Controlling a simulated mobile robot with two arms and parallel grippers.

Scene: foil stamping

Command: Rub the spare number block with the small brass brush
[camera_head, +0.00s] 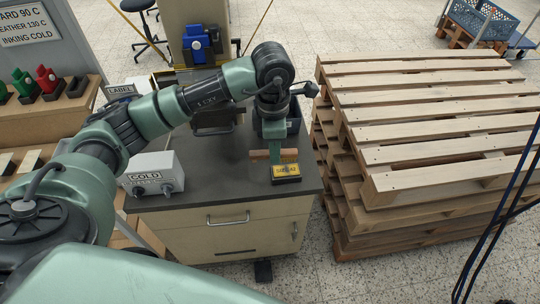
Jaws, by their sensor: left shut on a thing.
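My left gripper (274,147) reaches down over the dark bench top near its right front corner. It is shut on a brown, wooden-looking bar, which I take to be the small brass brush (291,155). Its bristles cannot be made out. The spare number block (286,171), yellow with dark characters and a black base, sits just in front of and below the brush. I cannot tell whether the brush touches the block. My right gripper is not in view.
The bench (228,192) has drawers below. A white box marked COLD (153,174) stands at its left front. Stacked wooden pallets (420,130) stand close on the right. Red and green tools (45,80) stand on a wooden shelf at left. The bench's middle front is clear.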

